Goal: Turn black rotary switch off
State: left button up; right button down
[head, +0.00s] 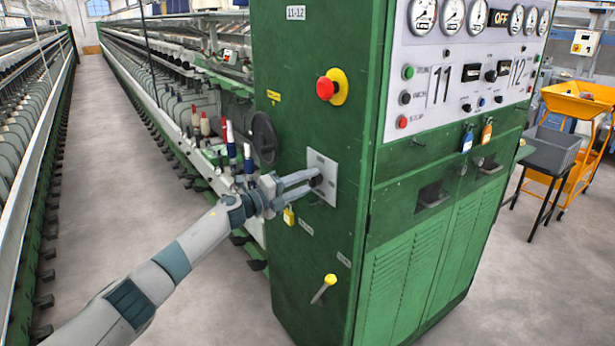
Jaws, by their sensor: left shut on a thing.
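The black rotary switch (317,181) sits on a grey plate (322,162) on the left side of the green cabinet (323,118). My left gripper (311,184) reaches in from the left, its two fingers pointing right at the plate. It is shut on the switch, and the fingertips cover part of it. The switch's exact angle and any marks are too small to read. My right gripper is not in view.
A red emergency button (326,88) sits above, a yellow-knobbed lever (324,288) below. A black handwheel (264,137) is left of the plate. Spinning frames line the left aisle (115,150).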

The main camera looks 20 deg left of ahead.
pick_arm(q)
jog(key=shift+n, duration=0.5)
jog(key=o, duration=1.1)
jog(key=shift+c, duration=0.2)
jog(key=b+v, duration=0.5)
jog(key=v, duration=1.2)
jog(key=shift+s, duration=0.2)
jog(key=shift+a, duration=0.1)
